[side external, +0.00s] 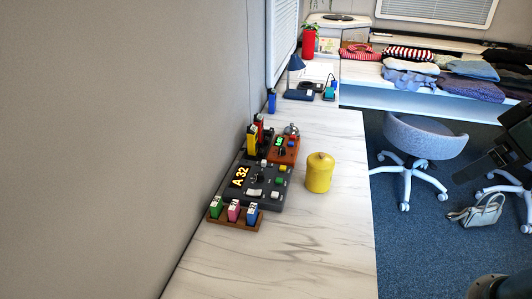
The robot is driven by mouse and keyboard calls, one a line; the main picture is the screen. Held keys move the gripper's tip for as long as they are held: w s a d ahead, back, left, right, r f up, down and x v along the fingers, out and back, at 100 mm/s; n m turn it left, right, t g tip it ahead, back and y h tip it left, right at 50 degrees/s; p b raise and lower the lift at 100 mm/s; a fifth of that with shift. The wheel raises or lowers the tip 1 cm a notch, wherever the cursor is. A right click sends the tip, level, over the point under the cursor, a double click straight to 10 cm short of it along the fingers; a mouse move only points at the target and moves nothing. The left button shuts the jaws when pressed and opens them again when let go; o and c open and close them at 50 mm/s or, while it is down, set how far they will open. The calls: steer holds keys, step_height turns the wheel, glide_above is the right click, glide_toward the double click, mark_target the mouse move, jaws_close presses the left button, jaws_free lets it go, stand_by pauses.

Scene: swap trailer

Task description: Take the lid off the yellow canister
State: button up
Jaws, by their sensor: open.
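The yellow canister (318,180) stands upright on the white marbled counter (310,240), right of the control box. Its yellow lid (320,160) sits on top and has a small knob. My gripper (486,160) is dark and partly in view at the right edge. It is open and empty, well to the right of the canister and apart from it, above the floor area. Part of my arm is cut off by the frame edge.
Left of the canister are a dark control box (238,178) showing "A 32", an orange device (285,150) and a rack of coloured blocks (233,215). A wall bounds the left. The counter in front of the canister is clear.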

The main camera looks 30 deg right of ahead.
steer(key=shift+w+r, duration=0.1)
steer(key=w+r+n+g+y, duration=0.25)
steer(key=w+n, duration=0.35)
steer(key=w, duration=1.4)
steer(key=w+d+f+n+y, duration=0.1)
steer(key=w+d+f+n, duration=0.2)
steer(key=w+d+f, duration=0.2)
steer(key=w+d+f+n+g, duration=0.1)
steer(key=w+d+f+n, duration=0.3)
steer(key=w+f, duration=0.6)
steer(key=shift+w+d+n+y, duration=0.35)
steer(key=shift+w+d, duration=0.4)
steer(key=shift+w, duration=0.45)
steer(key=shift+f, duration=0.15)
glide_above(331, 159)
steer(key=shift+g, duration=0.25)
step_height(331, 159, down, 8)
steer(key=shift+r, duration=0.25)
steer(key=shift+f, duration=0.1)
